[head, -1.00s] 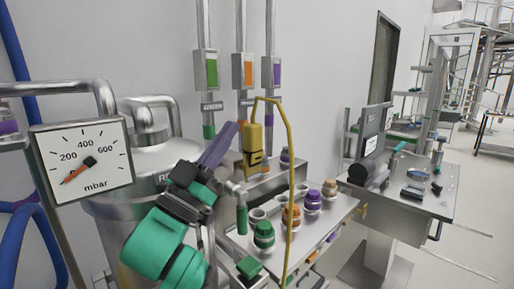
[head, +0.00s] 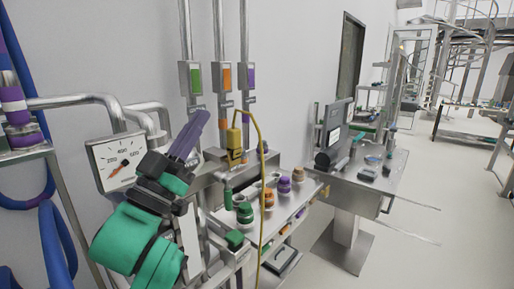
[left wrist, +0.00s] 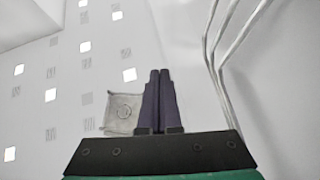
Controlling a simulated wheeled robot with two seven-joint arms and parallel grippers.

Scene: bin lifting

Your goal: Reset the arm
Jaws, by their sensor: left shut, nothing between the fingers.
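My left arm comes in from the lower left in the head view, green and black. Its left gripper (head: 200,122) has purple fingers pointing up and to the right, in front of the wall and beside the pressure gauge. In the left wrist view the two fingers of the left gripper (left wrist: 160,72) lie side by side, shut and empty, pointing at the ceiling. My right gripper is in neither view.
A pressure gauge (head: 119,160) on steel pipes stands left, partly hidden by my arm. A steel bench (head: 304,197) holds green, orange and purple connectors. A yellow device (head: 234,138) hangs on a yellow cable. Another bench (head: 395,172) stands right. Open floor (head: 462,205) lies at right.

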